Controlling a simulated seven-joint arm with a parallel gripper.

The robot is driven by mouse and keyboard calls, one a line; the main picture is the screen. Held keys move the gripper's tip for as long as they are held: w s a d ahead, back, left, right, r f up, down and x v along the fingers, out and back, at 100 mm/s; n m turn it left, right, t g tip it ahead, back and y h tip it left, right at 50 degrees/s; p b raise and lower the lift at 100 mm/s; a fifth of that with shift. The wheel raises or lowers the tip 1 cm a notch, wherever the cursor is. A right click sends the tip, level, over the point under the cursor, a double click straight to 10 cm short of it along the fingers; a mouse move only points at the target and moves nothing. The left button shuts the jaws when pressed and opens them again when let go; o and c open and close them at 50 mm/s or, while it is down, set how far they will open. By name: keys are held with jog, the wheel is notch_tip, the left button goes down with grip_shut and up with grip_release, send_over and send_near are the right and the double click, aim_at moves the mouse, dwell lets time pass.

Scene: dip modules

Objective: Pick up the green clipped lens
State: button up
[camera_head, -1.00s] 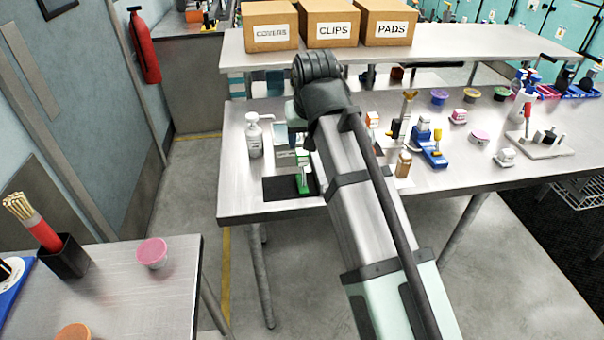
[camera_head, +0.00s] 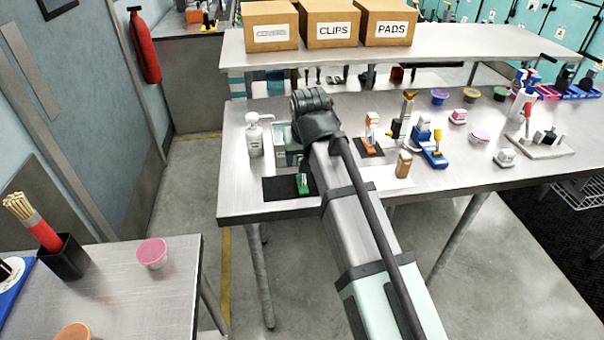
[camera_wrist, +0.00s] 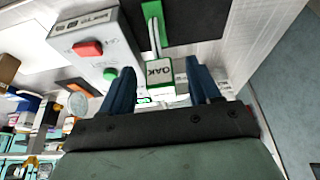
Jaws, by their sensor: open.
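The green clipped lens (camera_head: 303,184) stands on a black mat (camera_head: 277,189) near the front left of the bench in the head view. In the wrist view its green base (camera_wrist: 152,10) lies on the mat, a thin pale stem rises from it, and a white block with a green edge, marked "OAK" (camera_wrist: 160,70), is toward me. My gripper (camera_wrist: 162,76) is open, with one blue finger on each side of the OAK block and gaps visible. I cannot tell how deep the block lies between the fingers. My wrist hides the gripper in the head view.
A grey box with a red and a green button (camera_wrist: 90,48) stands close beside the left finger in the wrist view. A white pump bottle (camera_head: 254,136) stands left of my wrist. An orange-topped item (camera_head: 371,128) and a tan bottle (camera_head: 403,164) stand to the right.

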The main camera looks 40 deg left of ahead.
jog(key=shift+x, duration=2.35)
jog(key=shift+w+a+r, duration=0.1)
jog(key=shift+w+a, duration=0.05)
jog(key=c, duration=1.1)
